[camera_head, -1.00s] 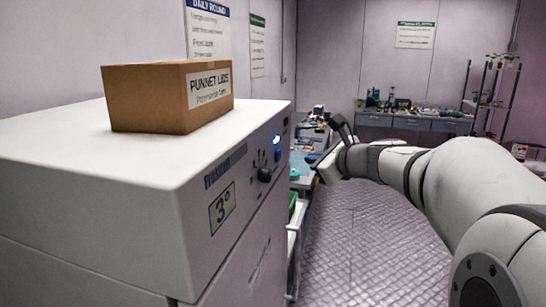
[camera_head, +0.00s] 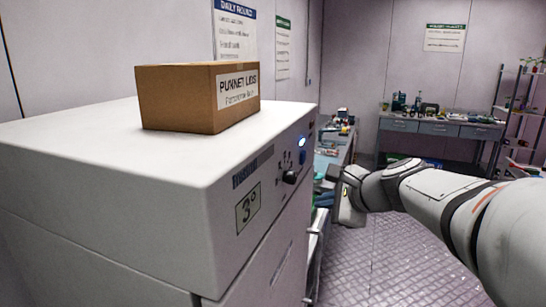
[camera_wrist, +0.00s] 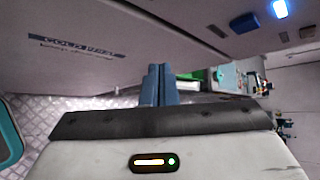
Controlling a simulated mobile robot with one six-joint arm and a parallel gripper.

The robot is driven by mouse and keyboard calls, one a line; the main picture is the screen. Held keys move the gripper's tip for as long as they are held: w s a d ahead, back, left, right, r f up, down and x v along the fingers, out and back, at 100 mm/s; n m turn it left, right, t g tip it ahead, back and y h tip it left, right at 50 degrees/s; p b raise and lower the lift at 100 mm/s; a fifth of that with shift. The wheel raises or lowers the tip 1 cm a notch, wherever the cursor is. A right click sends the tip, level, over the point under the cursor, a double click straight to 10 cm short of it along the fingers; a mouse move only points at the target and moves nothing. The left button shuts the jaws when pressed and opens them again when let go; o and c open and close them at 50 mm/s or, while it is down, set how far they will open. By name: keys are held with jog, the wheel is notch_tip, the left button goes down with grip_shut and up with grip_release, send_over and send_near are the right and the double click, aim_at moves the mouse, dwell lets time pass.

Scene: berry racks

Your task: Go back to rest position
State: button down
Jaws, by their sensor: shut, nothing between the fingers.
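My gripper (camera_wrist: 156,70) shows in the wrist view as two blue-grey fingers pressed together, with nothing between them. In the head view my arm reaches in from the right edge, and its hand end is small and dark beside the white cold unit (camera_head: 120,165). The fingers are hard to make out there. In the wrist view the cold unit's front (camera_wrist: 100,30) fills the upper left, close to the fingers. I cannot tell the exact gap between them.
A cardboard box of punnet lids (camera_head: 180,105) stands on the cold unit. A cluttered bench (camera_head: 335,155) lies beyond it. A desk (camera_head: 440,129) and a plant rack (camera_head: 515,110) stand at the back. The patterned floor (camera_head: 385,265) is clear between.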

jog(key=s+d+f+n+g+h, duration=0.1)
jog(key=s+f+n+g+h, duration=0.2)
jog(key=s+f+n, duration=0.4)
jog(key=s+d+f+n+g+h, duration=0.1)
jog(key=s+f+n+g+h, duration=0.2)
jog(key=s+f+n, duration=0.4)
jog(key=s+n, duration=0.4)
jog(key=s, duration=0.4)
jog(key=shift+d+f, duration=0.35)
jog(key=shift+w, duration=0.1)
dwell(2.8)
